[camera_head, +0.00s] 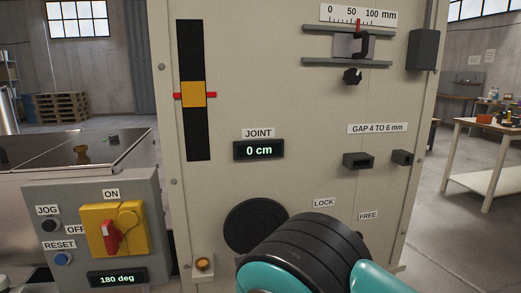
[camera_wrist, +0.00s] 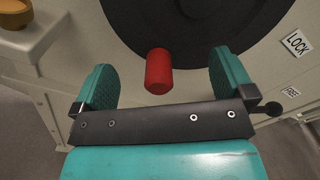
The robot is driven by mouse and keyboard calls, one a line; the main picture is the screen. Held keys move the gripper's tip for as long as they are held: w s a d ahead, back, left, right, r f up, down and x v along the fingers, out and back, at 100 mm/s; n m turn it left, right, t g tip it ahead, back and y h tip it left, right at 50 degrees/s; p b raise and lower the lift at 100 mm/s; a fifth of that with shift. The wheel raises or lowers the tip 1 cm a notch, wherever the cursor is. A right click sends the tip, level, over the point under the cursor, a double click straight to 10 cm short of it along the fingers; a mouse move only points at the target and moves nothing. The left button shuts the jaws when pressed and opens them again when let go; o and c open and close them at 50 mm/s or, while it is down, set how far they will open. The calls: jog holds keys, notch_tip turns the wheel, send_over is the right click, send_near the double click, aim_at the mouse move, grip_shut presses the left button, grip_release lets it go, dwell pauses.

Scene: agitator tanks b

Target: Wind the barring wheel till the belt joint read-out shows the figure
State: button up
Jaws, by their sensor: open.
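The barring wheel (camera_head: 250,226) is a black disc low on the beige panel, partly covered by my arm in the head view. In the wrist view the wheel (camera_wrist: 200,22) fills the top, with a red handle (camera_wrist: 158,72) standing out near its lower edge. My gripper (camera_wrist: 163,80) is open, its teal fingers on either side of the handle with a gap on each side. The joint read-out (camera_head: 259,150) shows 0 cm. A yellow block (camera_head: 193,95) sits between red pointers on a black strip. My gripper is hidden in the head view.
LOCK (camera_head: 324,202) and FREE (camera_head: 368,216) labels are right of the wheel. A black ball knob (camera_wrist: 272,108) shows near FREE. A control box (camera_head: 95,235) at left has a red switch (camera_head: 110,237) and reads 180 deg. A brass-coloured button (camera_head: 203,264) sits on a ledge left of my arm.

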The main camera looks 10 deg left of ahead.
jog(key=shift+s+f+b, duration=0.2)
jog(key=shift+f+b, duration=0.05)
jog(key=shift+b, duration=0.4)
jog(key=shift+s+b, duration=0.1)
jog(key=shift+b, duration=0.3)
jog(key=b+v, duration=0.5)
jog(key=b, duration=0.4)
jog(key=shift+s+d+r, duration=0.15)
jog(key=shift+s, duration=0.1)
